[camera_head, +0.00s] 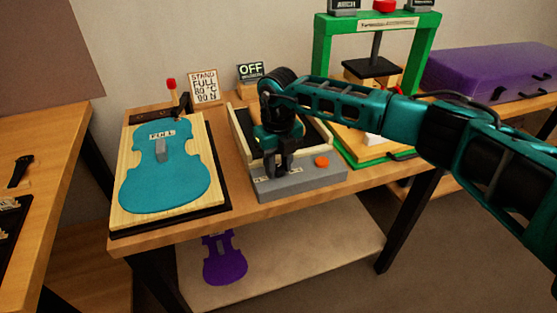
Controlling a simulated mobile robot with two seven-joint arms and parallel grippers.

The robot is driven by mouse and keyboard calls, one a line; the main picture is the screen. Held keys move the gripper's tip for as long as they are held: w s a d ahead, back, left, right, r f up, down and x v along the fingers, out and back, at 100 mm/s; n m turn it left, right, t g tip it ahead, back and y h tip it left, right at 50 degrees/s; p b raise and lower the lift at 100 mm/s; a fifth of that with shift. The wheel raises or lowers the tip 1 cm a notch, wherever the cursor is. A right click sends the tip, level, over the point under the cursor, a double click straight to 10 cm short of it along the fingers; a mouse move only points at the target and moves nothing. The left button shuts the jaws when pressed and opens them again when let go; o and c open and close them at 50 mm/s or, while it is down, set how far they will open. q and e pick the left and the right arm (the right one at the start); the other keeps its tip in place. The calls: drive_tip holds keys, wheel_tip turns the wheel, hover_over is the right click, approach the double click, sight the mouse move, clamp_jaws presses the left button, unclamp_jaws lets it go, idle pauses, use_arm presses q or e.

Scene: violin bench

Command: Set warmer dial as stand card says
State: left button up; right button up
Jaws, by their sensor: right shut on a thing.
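The stand card (204,88) stands at the back of the bench and reads STAND, FULL, 80 °C, 90 N, as far as the small print shows. The warmer (312,182) is a tray with cream sides and a grey front panel with an orange button (322,161). A small black display (250,72) behind it reads OFF. My right gripper (283,172) points down at the left part of the grey panel, shut on the warmer dial, which its fingers mostly hide. Panel markings are too small to read. My left gripper is out of view.
A blue violin-shaped plate (190,181) labelled FULL lies on a pale board at left. A green press (322,60) stands behind my right arm, with a purple case (490,72) at the back right. A purple violin shape (224,262) lies on the lower shelf.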

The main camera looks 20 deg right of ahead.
sight(278, 169)
drive_tip(key=m+p, duration=0.1)
drive_tip(key=m, duration=0.4)
drive_tip(key=shift+r+p, duration=0.1)
drive_tip(key=shift+p, duration=0.3)
drive_tip(key=shift+a+m+p, duration=0.1)
drive_tip(key=shift+m+p, duration=0.5)
drive_tip(key=shift+m, duration=1.3)
drive_tip(key=o, duration=1)
drive_tip(key=shift+o, duration=0.2)
wheel_tip(278, 169, up, 13)
